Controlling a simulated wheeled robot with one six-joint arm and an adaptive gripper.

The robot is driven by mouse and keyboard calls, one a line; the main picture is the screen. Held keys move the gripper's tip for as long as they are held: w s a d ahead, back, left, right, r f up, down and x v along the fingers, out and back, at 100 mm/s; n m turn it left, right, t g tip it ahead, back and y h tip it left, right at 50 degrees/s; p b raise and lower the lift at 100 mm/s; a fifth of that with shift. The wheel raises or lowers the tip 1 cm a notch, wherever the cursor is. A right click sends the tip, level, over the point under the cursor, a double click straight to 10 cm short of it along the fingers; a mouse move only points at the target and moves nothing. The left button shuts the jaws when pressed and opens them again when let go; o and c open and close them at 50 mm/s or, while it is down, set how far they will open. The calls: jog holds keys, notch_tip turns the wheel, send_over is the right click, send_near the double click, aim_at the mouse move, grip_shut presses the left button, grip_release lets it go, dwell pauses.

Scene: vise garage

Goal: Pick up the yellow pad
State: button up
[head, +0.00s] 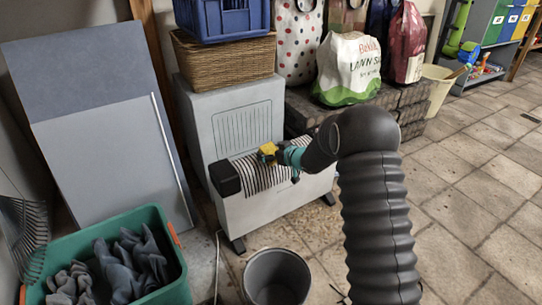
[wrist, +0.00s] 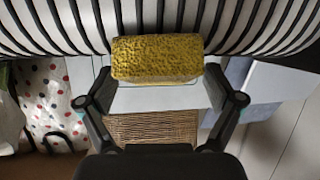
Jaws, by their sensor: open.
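The yellow pad (wrist: 157,58) is a rough-textured block with a paler grey layer along its lower side in the wrist view. It lies at the black-and-white striped top grille (head: 252,178) of a grey heater. In the head view the pad (head: 267,149) is small, at the tip of my arm. My gripper (wrist: 158,78) is open, with one dark finger on each side of the pad. Small gaps seem to remain beside the pad; I cannot tell whether a finger touches it. In the head view my gripper (head: 285,157) is partly hidden by my wrist.
The grey heater (head: 275,212) stands on tiles. Behind it, a wicker basket (head: 225,62) and blue crate (head: 223,18) are stacked on a cabinet. A green bin of gloves (head: 176,275) and a grey bucket (head: 277,277) stand in front. Open floor (head: 480,220) lies right.

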jog(key=shift+w, duration=0.1)
jog(key=shift+c, duration=0.3)
jog(key=c, duration=1)
